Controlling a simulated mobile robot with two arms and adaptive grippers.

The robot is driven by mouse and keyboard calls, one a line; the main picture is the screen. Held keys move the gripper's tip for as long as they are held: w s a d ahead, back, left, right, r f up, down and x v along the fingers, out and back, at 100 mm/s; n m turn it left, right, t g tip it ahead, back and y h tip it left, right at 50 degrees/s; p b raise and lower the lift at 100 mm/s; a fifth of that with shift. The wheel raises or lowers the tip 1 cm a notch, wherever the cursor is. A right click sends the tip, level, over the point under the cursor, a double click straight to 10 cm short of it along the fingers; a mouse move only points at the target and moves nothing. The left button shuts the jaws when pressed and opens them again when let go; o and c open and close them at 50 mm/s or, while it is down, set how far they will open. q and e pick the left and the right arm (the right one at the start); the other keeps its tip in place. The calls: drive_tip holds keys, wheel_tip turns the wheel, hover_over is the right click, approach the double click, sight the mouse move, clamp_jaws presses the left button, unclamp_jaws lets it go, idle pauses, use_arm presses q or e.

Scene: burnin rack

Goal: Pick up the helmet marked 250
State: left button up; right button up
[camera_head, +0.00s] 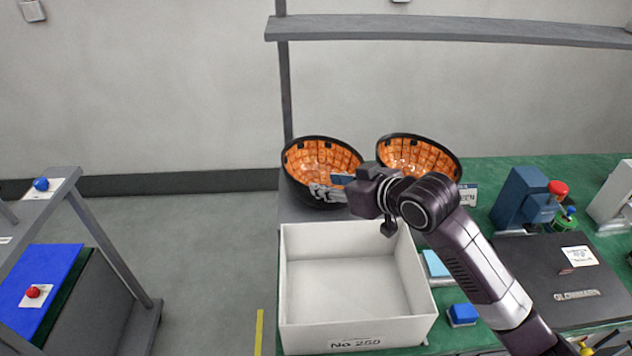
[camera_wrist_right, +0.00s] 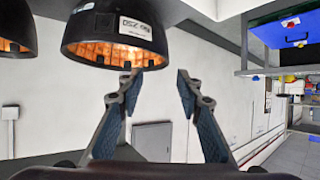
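Two black domed helmets with orange padded insides lie open side up at the back of the bench. The left helmet (camera_head: 318,160) is the one marked No 250; its white label shows in the right wrist view on the dark shell (camera_wrist_right: 115,28). The other helmet (camera_head: 420,155) stands to its right and shows partly in the wrist view (camera_wrist_right: 14,25). My right gripper (camera_head: 328,190) is at the near right side of the left helmet, overlapping its rim in the head view. In the wrist view its fingers (camera_wrist_right: 155,76) are apart with nothing between them. My left gripper is not in view.
An empty white box (camera_head: 300,330) labelled No 250 stands in front of the helmets. Right of it are a blue-topped button (camera_head: 462,313), a dark panel (camera_head: 560,270) and a blue fixture (camera_head: 520,200). A grey shelf (camera_head: 450,30) hangs above. A side table stands left.

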sight(307, 184)
drive_tip(key=x, duration=0.4)
drive_tip(key=p+x, duration=0.1)
drive_tip(key=x, duration=0.3)
drive_tip(key=shift+w+a+f, duration=0.1)
drive_tip(key=shift+a+f, duration=0.05)
drive_tip(key=shift+f, duration=0.25)
drive_tip(key=shift+w+a+f, duration=0.15)
drive_tip(key=shift+w+a, duration=0.05)
drive_tip(key=shift+a, duration=0.05)
drive_tip(key=shift+s+p+x, duration=0.2)
drive_tip(key=shift+p+x, duration=0.55)
drive_tip(key=shift+x, duration=1.45)
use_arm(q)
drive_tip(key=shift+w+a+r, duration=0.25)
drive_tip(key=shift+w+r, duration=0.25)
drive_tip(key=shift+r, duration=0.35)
use_arm(e)
drive_tip(key=shift+a+f, duration=0.1)
drive_tip(key=shift+a, duration=0.1)
drive_tip(key=shift+c, duration=0.6)
clamp_jaws()
